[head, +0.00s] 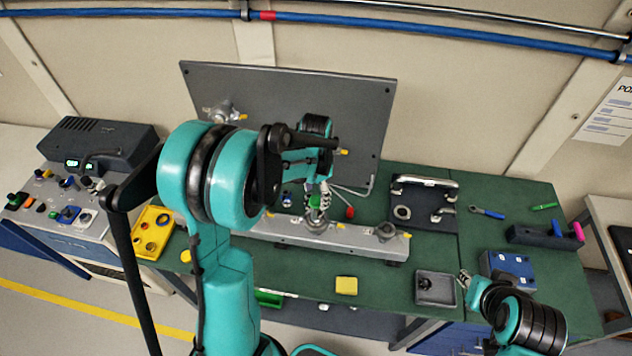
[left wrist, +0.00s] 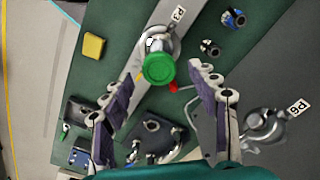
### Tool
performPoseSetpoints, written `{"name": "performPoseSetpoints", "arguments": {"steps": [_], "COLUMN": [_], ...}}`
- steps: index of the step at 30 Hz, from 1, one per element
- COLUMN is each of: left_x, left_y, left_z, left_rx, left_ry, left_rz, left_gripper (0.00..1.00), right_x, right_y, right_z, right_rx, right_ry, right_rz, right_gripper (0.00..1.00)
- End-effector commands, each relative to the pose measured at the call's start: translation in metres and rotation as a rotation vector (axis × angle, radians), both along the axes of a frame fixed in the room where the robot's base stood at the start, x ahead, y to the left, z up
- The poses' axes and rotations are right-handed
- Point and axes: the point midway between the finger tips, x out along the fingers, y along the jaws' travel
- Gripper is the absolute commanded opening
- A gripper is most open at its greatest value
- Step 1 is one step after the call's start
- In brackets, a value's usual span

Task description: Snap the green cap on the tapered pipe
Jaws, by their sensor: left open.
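The green cap (left wrist: 160,68) shows round and top-on in the left wrist view. It sits over a metal pipe fitting (left wrist: 172,44) beside the label P3; the pipe's taper is hidden under it. In the head view the green cap (head: 315,202) stands at the middle of the grey rail (head: 270,232). My left gripper (left wrist: 162,78) is open, with its fingertips on either side of the cap and apart from it. In the head view the left gripper (head: 318,192) is just above the fitting. I cannot tell how fully the cap is seated. My right gripper (head: 463,280) is small at the lower right.
A grey upright panel (head: 330,95) stands behind the rail, with a fitting labelled P6 (left wrist: 262,128). A yellow tray (head: 153,232) lies left, a yellow block (head: 346,286) in front, and a grey tray (head: 436,288) at right. Green bench top is clear between them.

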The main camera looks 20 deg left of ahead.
Motion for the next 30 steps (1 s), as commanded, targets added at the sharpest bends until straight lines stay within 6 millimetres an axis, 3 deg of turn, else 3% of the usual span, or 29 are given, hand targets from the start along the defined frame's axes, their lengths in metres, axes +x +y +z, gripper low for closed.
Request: {"name": "performPoseSetpoints", "arguments": {"steps": [9, 16, 24, 26, 30], "left_x": [-0.001, 0.000, -0.003, -0.009, -0.031], "left_y": [0.000, 0.000, -0.001, -0.004, -0.016], "left_z": [0.069, 0.100, 0.101, 0.094, 0.063], "left_rx": [0.000, 0.000, 0.001, 0.003, 0.008], "left_ry": [0.000, 0.000, -0.009, -0.026, -0.110], "left_rz": [0.000, 0.000, 0.008, 0.022, 0.094], "left_gripper": [0.60, 0.60, 0.60, 0.60, 0.60], "right_x": [0.000, 0.000, 0.000, 0.000, 0.000], "right_y": [0.000, 0.000, 0.000, 0.000, 0.000], "right_z": [0.000, 0.000, -0.007, -0.018, -0.063], "right_rx": [0.000, 0.000, 0.000, 0.000, 0.000], "right_ry": [0.000, 0.000, 0.000, 0.000, 0.000], "right_rz": [0.000, 0.000, 0.000, 0.000, 0.000], "right_gripper": [0.27, 0.27, 0.27, 0.27, 0.27]}}
